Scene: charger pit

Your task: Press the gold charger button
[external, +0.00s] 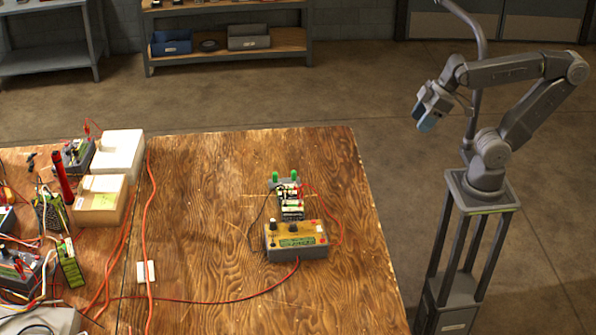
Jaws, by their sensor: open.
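The gold charger (290,254) sits on the wooden table, right of the middle. It is a box with a gold top, a small green display, dark knobs and small red and white spots on its right side. Which of these is the button is too small to tell. A small dark battery pack (291,208) with two green caps stands just behind the charger, with wires between them. My gripper (427,122) is open and empty. It hangs in the air beyond the table's right edge, well apart from the charger. Its fingertips are small in this view.
The wooden table (215,190) is clear around the charger, except for red and black wires.

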